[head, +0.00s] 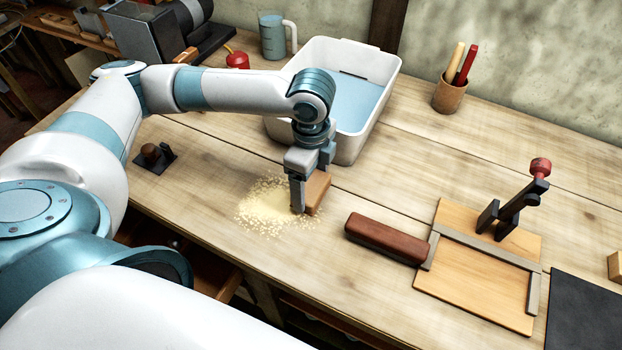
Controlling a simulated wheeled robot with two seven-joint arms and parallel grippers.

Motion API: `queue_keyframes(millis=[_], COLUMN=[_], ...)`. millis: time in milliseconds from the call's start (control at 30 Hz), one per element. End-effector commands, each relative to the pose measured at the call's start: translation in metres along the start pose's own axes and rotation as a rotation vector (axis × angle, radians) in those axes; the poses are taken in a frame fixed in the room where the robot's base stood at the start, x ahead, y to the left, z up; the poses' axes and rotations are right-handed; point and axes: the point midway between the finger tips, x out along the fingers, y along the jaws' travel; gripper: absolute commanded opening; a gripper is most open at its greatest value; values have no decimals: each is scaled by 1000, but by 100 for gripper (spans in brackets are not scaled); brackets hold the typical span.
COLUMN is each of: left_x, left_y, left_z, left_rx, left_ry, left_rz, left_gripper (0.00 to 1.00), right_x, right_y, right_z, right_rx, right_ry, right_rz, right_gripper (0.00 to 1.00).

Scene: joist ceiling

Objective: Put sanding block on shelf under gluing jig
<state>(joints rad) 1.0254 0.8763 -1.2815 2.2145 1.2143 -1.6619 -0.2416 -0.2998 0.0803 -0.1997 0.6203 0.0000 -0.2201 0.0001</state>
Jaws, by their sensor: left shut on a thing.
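A tan block (318,190), which looks like the sanding block, is in my left gripper (304,207). The gripper points down and is shut on the block, low over the workbench at the right edge of a patch of sawdust (262,205). One finger hides part of the block; I cannot tell if the block touches the bench top. The gluing jig (470,285) lies at the right, a wooden board with metal fences and a toggle clamp (515,208) with a red knob. The shelf under it is hidden by the bench top. My right gripper is not in view.
A brown rounded block (385,238) lies beside the jig's left edge. A white tub (355,148) stands behind my left gripper. A pencil cup (449,97), a jug (272,38) and a dark mat (585,315) are also on the bench. An open drawer (215,275) shows below the front edge.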

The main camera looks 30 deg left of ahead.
Motion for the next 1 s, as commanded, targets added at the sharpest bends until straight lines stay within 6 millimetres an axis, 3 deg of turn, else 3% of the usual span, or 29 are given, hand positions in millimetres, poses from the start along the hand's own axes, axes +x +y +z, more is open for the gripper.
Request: queue_keyframes(millis=[433, 467, 500, 1000], left_x=[5, 6, 5, -3], left_y=[0, -1, -1, -1], left_z=[0, 0, 0, 0], left_rx=[0, 1, 1, 1], left_ry=[1, 1, 1, 1], left_rz=[-2, -2, -2, -2], left_gripper=[53, 82, 85, 85], right_x=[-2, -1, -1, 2], right_y=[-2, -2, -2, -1], right_z=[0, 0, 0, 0], right_rx=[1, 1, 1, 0], right_ry=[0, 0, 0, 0], right_rz=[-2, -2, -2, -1], right_gripper=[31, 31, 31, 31])
